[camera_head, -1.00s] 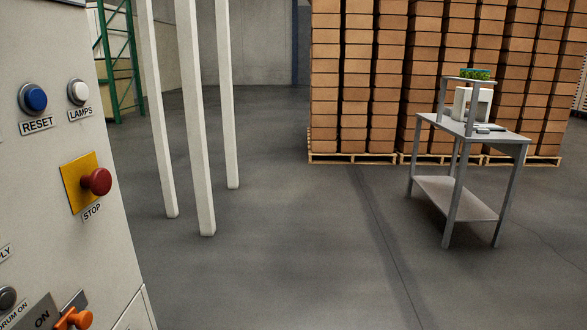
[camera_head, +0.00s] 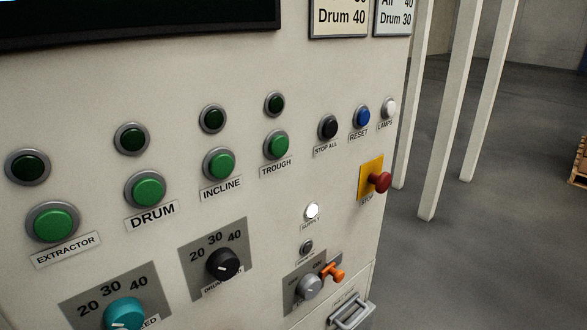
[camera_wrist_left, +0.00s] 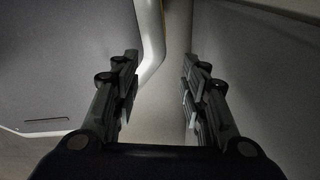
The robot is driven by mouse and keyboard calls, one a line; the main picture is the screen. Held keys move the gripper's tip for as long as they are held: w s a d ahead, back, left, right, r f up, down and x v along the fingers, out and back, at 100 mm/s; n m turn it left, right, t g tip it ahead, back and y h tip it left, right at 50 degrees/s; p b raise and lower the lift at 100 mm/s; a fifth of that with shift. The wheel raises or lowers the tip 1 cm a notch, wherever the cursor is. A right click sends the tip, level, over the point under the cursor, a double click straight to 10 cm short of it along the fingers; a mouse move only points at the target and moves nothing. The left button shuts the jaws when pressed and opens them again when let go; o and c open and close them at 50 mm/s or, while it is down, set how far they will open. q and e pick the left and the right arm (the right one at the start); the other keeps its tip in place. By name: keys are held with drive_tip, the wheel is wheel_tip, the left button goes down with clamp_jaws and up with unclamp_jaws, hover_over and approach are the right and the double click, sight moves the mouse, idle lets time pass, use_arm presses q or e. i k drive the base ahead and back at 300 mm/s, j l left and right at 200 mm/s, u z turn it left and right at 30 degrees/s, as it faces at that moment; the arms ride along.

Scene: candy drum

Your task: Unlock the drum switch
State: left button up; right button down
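The control panel (camera_head: 290,60) fills most of the head view. Low on its right side is a grey plate with a round silver switch knob (camera_head: 310,287). An orange piece (camera_head: 334,272) sits at the plate's upper right, beside the knob; I cannot tell how it is fastened. A small round lamp (camera_head: 306,247) is just above the plate. My left gripper (camera_wrist_left: 158,80) shows in the left wrist view, its two fingers apart with nothing between them. It is not in the head view, so its distance from the switch cannot be told. My right gripper is not in view.
A red stop button (camera_head: 380,182) sticks out above the switch. A metal handle (camera_head: 350,312) is below it. Green buttons, a black dial (camera_head: 223,264) and a teal dial (camera_head: 124,313) fill the left. White posts (camera_head: 447,110) stand right of the panel; open floor lies beyond.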

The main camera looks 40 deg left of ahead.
sight(339, 276)
drive_tip(key=k+j+u, duration=0.85)
drive_tip(key=j, duration=0.3)
